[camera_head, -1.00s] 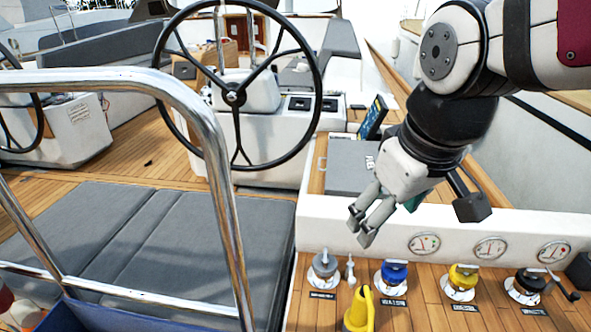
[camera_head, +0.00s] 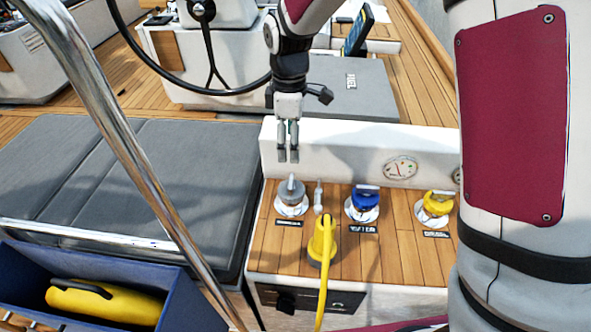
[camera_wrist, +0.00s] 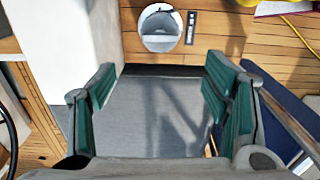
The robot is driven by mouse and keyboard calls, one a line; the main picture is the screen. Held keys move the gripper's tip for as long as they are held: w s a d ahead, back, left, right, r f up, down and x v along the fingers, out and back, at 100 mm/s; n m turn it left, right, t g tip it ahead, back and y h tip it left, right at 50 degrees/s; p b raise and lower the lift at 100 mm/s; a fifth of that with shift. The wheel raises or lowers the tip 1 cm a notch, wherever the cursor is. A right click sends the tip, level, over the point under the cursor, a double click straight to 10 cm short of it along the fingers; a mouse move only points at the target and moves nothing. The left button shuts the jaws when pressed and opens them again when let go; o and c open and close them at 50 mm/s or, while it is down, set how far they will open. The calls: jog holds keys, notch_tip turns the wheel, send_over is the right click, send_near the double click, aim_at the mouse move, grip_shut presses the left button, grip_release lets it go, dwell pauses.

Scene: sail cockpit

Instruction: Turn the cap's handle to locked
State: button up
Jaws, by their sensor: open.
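A grey cap (camera_head: 291,193) with a raised handle sits on a round white plate in the wooden deck, left of the blue cap (camera_head: 364,202) and the yellow cap (camera_head: 436,205). The grey cap also shows in the wrist view (camera_wrist: 160,24) at the top, beside a black label. My gripper (camera_head: 288,158) points down above and slightly behind the grey cap in the head view, apart from it. In the wrist view my gripper (camera_wrist: 163,72) has its green-padded fingers wide apart, with nothing between them. The handle's lock marks are too small to read.
A yellow plug-like object with a cord (camera_head: 322,241) stands close in front of the grey cap. A small metal fitting (camera_head: 318,196) is right beside the cap. A white wall with a gauge (camera_head: 401,168) rises behind. A steel rail (camera_head: 135,150) crosses the left.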

aim_at(291, 181)
notch_tip(291, 181, down, 14)
jog(key=shift+r, duration=0.2)
dwell(0.4)
jog(key=c, duration=1.2)
